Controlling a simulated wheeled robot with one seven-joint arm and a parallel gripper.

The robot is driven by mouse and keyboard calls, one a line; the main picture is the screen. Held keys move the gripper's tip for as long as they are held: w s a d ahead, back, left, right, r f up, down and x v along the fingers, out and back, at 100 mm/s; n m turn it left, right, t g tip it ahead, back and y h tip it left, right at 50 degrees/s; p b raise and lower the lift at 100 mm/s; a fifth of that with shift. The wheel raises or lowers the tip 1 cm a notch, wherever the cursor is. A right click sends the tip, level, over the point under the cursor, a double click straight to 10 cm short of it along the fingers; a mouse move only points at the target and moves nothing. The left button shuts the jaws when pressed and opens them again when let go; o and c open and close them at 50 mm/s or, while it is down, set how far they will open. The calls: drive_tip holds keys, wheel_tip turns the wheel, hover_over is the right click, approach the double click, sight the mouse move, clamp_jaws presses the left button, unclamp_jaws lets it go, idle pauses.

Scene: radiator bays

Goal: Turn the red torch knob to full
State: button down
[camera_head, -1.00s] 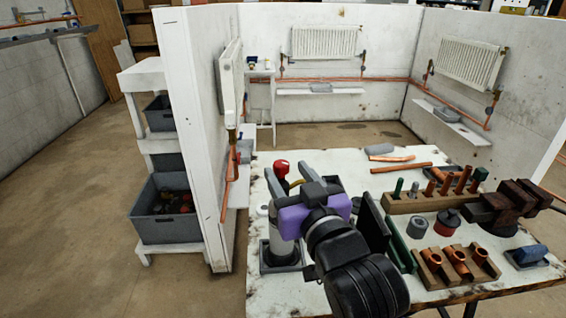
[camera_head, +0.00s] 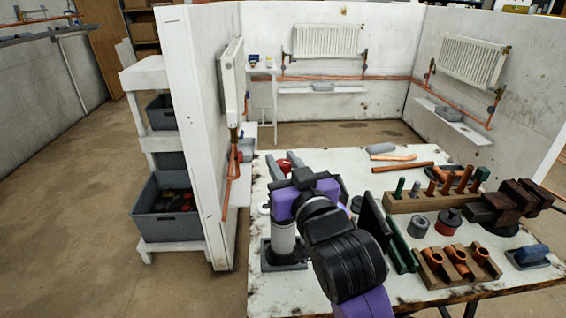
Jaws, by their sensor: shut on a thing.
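The torch stands upright on the left of the workbench, its pale cylinder (camera_head: 283,243) set in a dark square base (camera_head: 281,258). Its red knob (camera_head: 285,165) shows at the top, partly hidden behind my gripper (camera_head: 297,168). My gripper is at the height of the torch head, with its purple wrist and black arm in front. The fingertips are mostly hidden; the gripper is shut on the knob, as far as the view shows. The knob's angle and any marks on it cannot be read from here.
A wooden rack of tools (camera_head: 432,201) and a block with copper fittings (camera_head: 458,265) stand to the right on the workbench (camera_head: 350,172). Dark upright plates (camera_head: 374,222) stand close to the right of my arm. A partition wall (camera_head: 205,130) rises on the left.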

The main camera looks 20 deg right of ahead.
drive_tip(key=shift+d+n+y, duration=0.1)
drive_tip(key=shift+n+y, duration=0.3)
drive_tip(key=shift+y, duration=0.3)
drive_tip(key=shift+n+y, duration=0.3)
drive_tip(key=shift+y, duration=0.1)
drive_tip(key=n+y, duration=0.1)
drive_tip(key=y, duration=0.1)
drive_tip(key=shift+n+y, duration=0.4)
drive_tip(key=n+g+y+b, duration=0.1)
drive_tip(key=n+y+b, duration=0.1)
drive_tip(key=y+b, duration=0.1)
drive_tip(key=n+g+y+b, duration=0.1)
drive_tip(key=y, duration=0.1)
drive_tip(key=shift+f+n+g+b, duration=0.25)
drive_tip(key=shift+n+g+b, duration=0.05)
drive_tip(key=n+g+y+b, duration=0.2)
drive_tip(key=y+b, duration=0.1)
drive_tip(key=shift+w+n+g+y, duration=0.1)
drive_tip(key=shift+n+g+y, duration=0.2)
drive_tip(key=shift+n+y, duration=0.1)
drive_tip(key=n+g+y+b, duration=0.1)
drive_tip(key=n+g, duration=0.1)
drive_tip(key=n+g+y+b, duration=0.2)
drive_tip(key=g, duration=0.1)
drive_tip(key=shift+r+y, duration=0.2)
drive_tip(key=shift+y, duration=0.1)
drive_tip(key=shift+n+g, duration=0.3)
drive_tip(key=shift+g, duration=0.2)
drive_tip(key=c, duration=1.1)
unclamp_jaws()
